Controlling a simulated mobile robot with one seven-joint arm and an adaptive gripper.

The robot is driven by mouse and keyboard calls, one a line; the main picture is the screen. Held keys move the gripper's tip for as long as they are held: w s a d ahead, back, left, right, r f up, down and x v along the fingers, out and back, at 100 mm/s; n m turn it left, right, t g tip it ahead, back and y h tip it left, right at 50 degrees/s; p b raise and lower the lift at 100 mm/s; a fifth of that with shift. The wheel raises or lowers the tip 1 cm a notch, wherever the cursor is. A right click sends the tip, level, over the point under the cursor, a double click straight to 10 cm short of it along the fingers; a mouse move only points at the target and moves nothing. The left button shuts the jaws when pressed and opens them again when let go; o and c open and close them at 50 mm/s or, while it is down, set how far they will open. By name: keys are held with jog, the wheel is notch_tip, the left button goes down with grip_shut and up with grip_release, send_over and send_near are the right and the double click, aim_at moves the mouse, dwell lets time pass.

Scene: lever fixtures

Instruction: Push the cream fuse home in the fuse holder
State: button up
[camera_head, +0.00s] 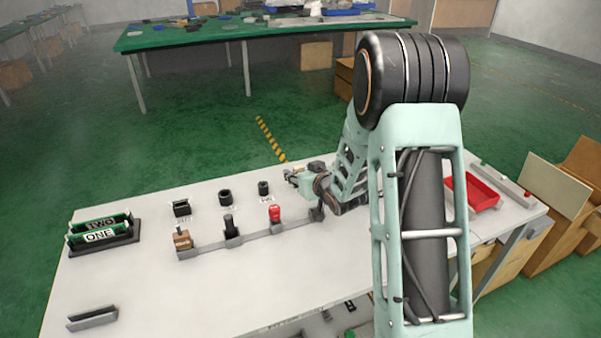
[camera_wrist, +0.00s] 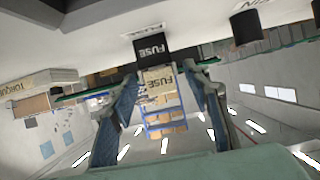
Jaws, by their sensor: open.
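The fuse holder (camera_wrist: 152,47) is a black block marked FUSE at the top middle of the wrist view. The cream fuse (camera_wrist: 160,84), also marked FUSE, shows directly below it in the picture. The fuse lies between the two spread fingers of my gripper (camera_wrist: 167,102), with gaps on both sides. The fuse's far end meets or overlaps the holder; how deep it sits I cannot tell. In the head view my gripper (camera_head: 295,176) is over the back of the table, and the fuse cannot be made out there.
On the white table (camera_head: 130,285) stand black fixtures (camera_head: 225,197), a rail with a red-topped part (camera_head: 275,212), a rack marked ONE and TWO (camera_head: 103,234) at left and a red tray (camera_head: 474,191) at right. The table's front left is mostly clear.

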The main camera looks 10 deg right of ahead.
jog(key=v, duration=1.2)
jog(key=shift+w+r, duration=0.1)
